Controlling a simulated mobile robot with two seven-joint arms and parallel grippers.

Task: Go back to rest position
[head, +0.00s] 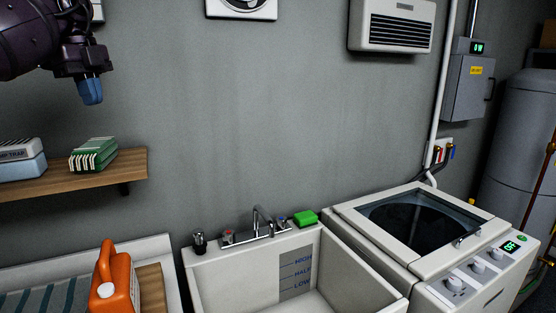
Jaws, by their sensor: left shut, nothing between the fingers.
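My left gripper (91,91) hangs in the upper left of the head view, its blue fingers pointing down. It is shut with nothing between the fingers. It is in the air above the wooden wall shelf (130,165), apart from the things on it. My right gripper is not in view.
A green striped box (94,155) and a boxed package (20,158) sit on the shelf. Below are an orange jug (116,277), a utility sink (225,285) with a green sponge (305,218), and a washer (345,218). The wall's middle is clear.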

